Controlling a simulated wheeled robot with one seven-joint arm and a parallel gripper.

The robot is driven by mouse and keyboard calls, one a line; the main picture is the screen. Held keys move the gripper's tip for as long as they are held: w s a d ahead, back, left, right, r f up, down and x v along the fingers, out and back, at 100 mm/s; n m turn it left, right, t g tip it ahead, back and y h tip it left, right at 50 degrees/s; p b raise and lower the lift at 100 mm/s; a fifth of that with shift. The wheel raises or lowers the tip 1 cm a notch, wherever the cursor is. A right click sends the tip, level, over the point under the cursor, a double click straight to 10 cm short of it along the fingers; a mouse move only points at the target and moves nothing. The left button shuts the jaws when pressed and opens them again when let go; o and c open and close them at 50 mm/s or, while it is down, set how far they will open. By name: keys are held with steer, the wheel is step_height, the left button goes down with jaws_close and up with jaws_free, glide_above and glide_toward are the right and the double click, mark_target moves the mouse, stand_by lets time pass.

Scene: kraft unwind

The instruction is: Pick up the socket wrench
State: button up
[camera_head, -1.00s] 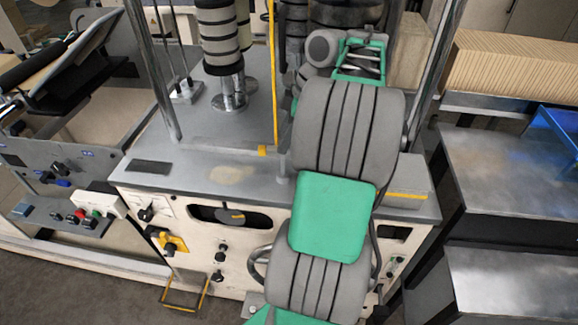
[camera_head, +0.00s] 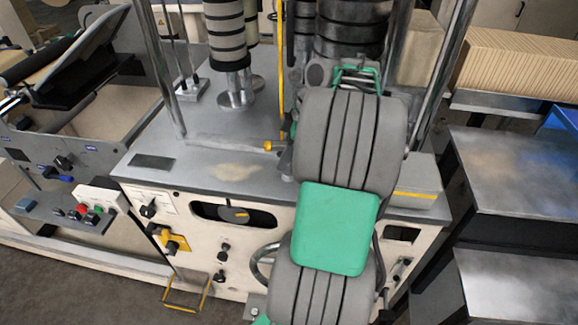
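I cannot identify the socket wrench for certain. A thin metal bar with a yellow end (camera_head: 268,146) lies along the grey machine deck (camera_head: 190,165), just left of my arm, and may be it. My grey and green arm rises through the middle of the view and covers the deck behind it. Its wrist end is near the upper middle. My gripper is mostly hidden behind the arm. Its fingers cannot be made out, and neither can whether it touches or holds anything.
Metal posts (camera_head: 163,75) and banded rollers (camera_head: 225,35) stand on the deck. A corrugated stack (camera_head: 515,68) lies on a ledge at right, above metal tables (camera_head: 505,165). A control panel (camera_head: 70,195) is at left. The front left of the deck is mostly clear.

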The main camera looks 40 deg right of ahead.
jaws_close()
steer(key=shift+r, duration=0.2)
stand_by(0.3)
